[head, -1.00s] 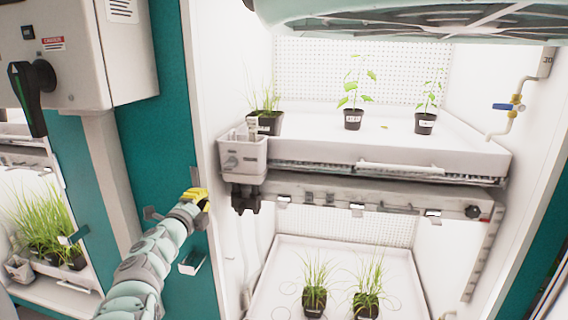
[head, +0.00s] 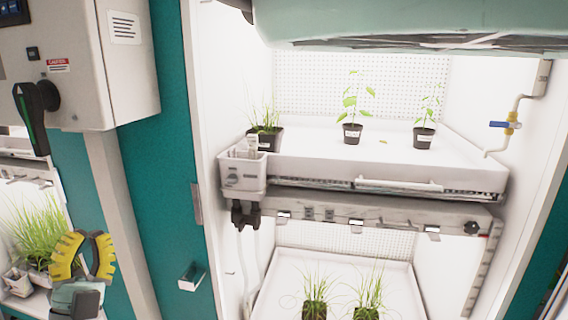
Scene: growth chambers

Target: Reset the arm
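My gripper (head: 84,262) shows at the lower left of the head view, with yellow ribbed fingers pointing up. The fingers are spread with a gap between them, and nothing is held there. It is in front of the left chamber's grassy plants and apart from the open growth chamber on the right. The rest of my arm is mostly below the picture edge.
The open chamber has an upper tray (head: 310,168) with potted plants (head: 352,132) and a lower tray (head: 285,268) with grass pots (head: 368,296). A control box (head: 120,75) with a black handle (head: 36,118) is at upper left. A teal frame (head: 172,130) stands between the chambers.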

